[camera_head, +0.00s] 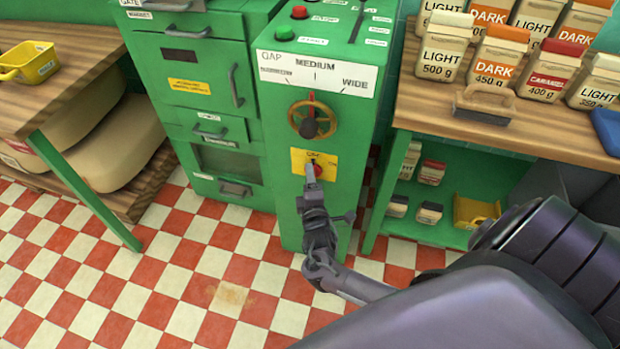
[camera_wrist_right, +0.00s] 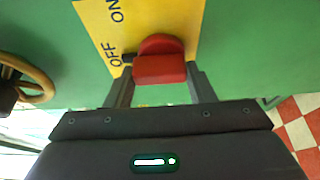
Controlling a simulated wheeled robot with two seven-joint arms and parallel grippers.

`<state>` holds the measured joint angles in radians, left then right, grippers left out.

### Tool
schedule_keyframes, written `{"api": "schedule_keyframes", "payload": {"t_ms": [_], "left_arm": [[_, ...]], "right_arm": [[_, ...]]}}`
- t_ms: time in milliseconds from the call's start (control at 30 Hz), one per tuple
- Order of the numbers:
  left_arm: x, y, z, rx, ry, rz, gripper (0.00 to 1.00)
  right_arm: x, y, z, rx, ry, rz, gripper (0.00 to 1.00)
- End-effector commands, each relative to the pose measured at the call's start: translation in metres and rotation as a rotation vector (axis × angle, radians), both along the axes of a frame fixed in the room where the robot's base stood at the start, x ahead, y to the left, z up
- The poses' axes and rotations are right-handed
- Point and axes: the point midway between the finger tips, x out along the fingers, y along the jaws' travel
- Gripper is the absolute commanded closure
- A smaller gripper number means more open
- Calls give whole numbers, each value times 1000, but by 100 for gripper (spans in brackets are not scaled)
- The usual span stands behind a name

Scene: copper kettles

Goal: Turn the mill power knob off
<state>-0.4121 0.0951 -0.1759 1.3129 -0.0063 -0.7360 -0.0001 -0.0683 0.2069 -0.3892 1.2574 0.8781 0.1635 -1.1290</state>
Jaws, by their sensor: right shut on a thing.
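The red power knob (camera_head: 318,170) sits on a yellow plate (camera_head: 298,160) on the front of the green mill (camera_head: 285,105). My right gripper (camera_head: 312,178) reaches up to it from below and partly hides it. In the right wrist view the red knob (camera_wrist_right: 160,68) is between the two fingers of my right gripper (camera_wrist_right: 162,76), which is shut on it. The yellow plate (camera_wrist_right: 187,18) carries the words OFF and ON. The knob's dark pointer tip is beside the word OFF. My left gripper is not in view.
A brass handwheel (camera_head: 311,119) is just above the plate. Green and red buttons (camera_head: 299,12) are on the mill's top. A green drawer cabinet (camera_head: 195,80) stands left; a shelf counter (camera_head: 535,125) with several coffee bags stands right. The checkered floor in front is clear.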

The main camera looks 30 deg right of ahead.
Motion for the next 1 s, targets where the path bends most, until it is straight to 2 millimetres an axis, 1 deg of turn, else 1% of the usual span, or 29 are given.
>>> {"api": "schedule_keyframes", "payload": {"t_ms": [67,100,233,567,667,700,800,1000], "left_arm": [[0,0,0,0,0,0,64],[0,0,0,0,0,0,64],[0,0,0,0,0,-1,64],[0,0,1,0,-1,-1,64],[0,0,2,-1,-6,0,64],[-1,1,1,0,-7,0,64],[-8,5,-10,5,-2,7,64],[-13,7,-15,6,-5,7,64]], "right_arm": [[0,2,-2,1,5,4,74],[0,2,-2,1,5,4,47],[0,1,-1,0,4,3,30],[-3,2,-1,0,2,1,29],[-12,7,0,0,2,2,29],[-19,10,-1,1,4,2,29],[-35,18,0,1,5,2,29],[-61,32,0,2,4,2,29]]}}
